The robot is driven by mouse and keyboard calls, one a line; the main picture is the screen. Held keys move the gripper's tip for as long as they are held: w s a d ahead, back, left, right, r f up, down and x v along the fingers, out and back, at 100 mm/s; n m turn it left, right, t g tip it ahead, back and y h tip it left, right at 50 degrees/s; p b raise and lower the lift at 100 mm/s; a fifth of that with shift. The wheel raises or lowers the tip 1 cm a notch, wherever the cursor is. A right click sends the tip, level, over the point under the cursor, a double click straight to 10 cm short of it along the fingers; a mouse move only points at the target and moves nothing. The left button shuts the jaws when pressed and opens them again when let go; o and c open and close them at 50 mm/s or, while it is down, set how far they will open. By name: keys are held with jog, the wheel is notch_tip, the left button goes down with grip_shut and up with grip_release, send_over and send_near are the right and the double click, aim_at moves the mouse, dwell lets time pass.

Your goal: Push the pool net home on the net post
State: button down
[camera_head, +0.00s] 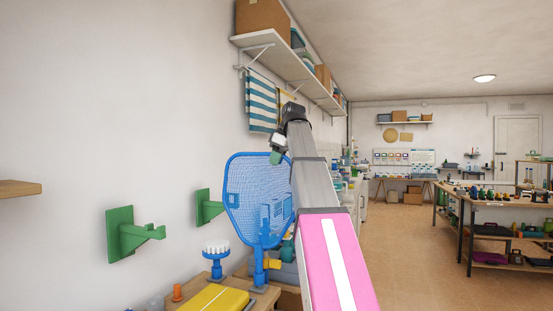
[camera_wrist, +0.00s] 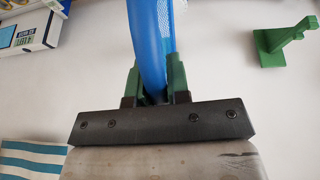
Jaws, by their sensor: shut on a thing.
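The pool net (camera_head: 245,205) is a blue mesh head in a blue rim, standing roughly upright in the head view. Its blue stem (camera_head: 259,268) reaches down at the wooden bench, beside a small yellow part (camera_head: 272,263). My gripper (camera_head: 278,155) is at the upper right of the net. In the wrist view my gripper's green fingers (camera_wrist: 154,78) are shut on the blue rim (camera_wrist: 147,40). The net post cannot be told apart from the stem's lower end, so how far the net sits on it cannot be seen.
Two green wall hooks (camera_head: 124,235) (camera_head: 203,207) stick out of the left wall. A blue-stemmed white brush (camera_head: 216,247), a yellow case (camera_head: 215,299) and an orange peg (camera_head: 177,292) are near the net's foot. A shelf (camera_head: 283,62) with a striped towel (camera_head: 262,103) is above.

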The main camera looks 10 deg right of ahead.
jog(key=shift+f, duration=0.65)
jog(key=c, duration=1)
grip_release()
jog(key=shift+r, duration=0.1)
